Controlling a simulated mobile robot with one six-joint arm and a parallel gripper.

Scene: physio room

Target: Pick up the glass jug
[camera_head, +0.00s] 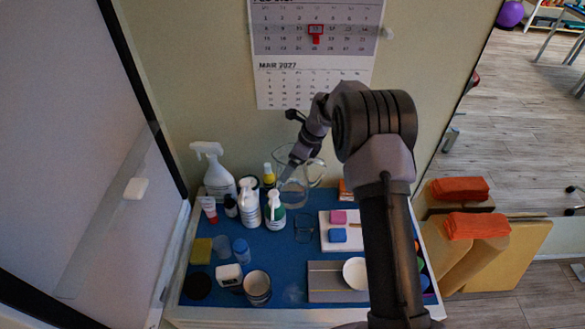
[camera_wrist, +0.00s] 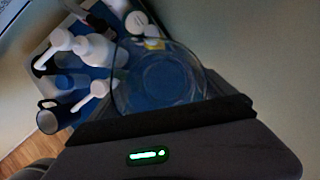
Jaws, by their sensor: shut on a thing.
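The glass jug (camera_head: 294,192) is clear and stands at the back of the blue tabletop in the head view, close to the wall. It is see-through, so its outline is faint. My gripper (camera_head: 287,172) reaches down to it from the upper right and is shut on the jug's upper part. In the wrist view the jug's round opening and body (camera_wrist: 160,78) fill the middle, right at the jaws. The jaws are mostly hidden there, so the exact grip point is unclear. I cannot tell whether the jug's base touches the table.
White spray and pump bottles (camera_head: 249,203) stand close left of the jug. A white tray (camera_head: 341,245) with pink and blue blocks lies in front right. The wall calendar (camera_head: 314,50) hangs behind my arm.

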